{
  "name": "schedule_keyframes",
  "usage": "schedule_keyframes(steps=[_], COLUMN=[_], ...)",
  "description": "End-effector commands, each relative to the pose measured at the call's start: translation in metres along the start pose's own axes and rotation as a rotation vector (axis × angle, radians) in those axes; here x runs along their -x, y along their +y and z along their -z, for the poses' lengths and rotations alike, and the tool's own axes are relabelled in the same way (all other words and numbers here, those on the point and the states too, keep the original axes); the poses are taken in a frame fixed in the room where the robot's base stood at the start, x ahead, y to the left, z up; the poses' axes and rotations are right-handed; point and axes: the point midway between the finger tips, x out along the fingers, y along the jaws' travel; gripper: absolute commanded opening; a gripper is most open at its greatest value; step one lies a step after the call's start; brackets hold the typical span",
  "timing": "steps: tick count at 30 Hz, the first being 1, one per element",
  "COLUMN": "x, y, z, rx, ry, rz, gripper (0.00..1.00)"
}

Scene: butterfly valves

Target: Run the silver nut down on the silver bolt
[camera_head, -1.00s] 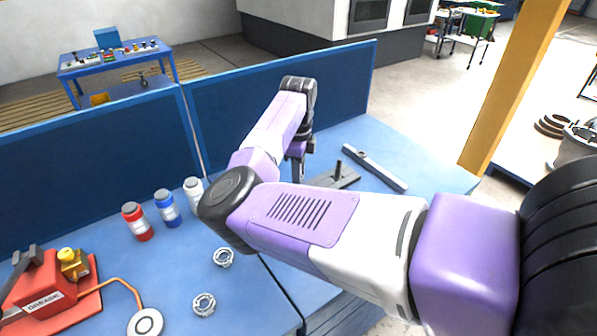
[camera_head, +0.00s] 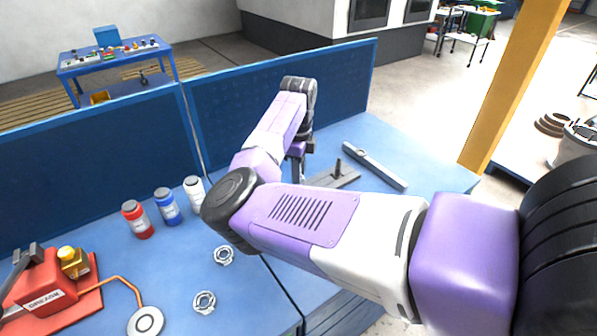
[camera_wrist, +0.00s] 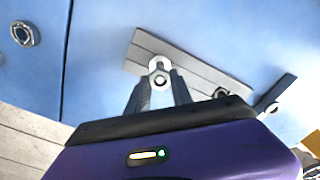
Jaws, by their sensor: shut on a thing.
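The silver nut (camera_wrist: 159,64) is between the fingertips of my gripper (camera_wrist: 160,80) in the wrist view. My gripper is shut on it. The round silver end of the silver bolt (camera_wrist: 160,81) shows at the nut, over the grey base plate (camera_wrist: 147,45). How far down the bolt the nut sits cannot be told. In the head view my gripper (camera_head: 298,172) points down at the left part of the plate (camera_head: 345,179), and my arm hides the nut and silver bolt there.
A dark bolt (camera_head: 338,168) stands on the plate's right part. A long grey tool (camera_head: 375,167) lies beyond it. Two loose nuts (camera_head: 223,255) (camera_head: 204,302), bottles (camera_head: 168,207) and a red grease unit (camera_head: 50,290) are at left. A blue partition (camera_head: 280,85) runs behind.

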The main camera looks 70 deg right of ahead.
Motion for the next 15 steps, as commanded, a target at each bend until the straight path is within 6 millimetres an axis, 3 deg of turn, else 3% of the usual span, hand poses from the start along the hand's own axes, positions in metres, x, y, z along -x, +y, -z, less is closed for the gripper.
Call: schedule_keyframes(steps=[15], x=[-0.0014], y=[-0.0006], z=[-0.0003], rx=[-0.637], ry=[-0.002], rz=[0.002], gripper=[0.00])
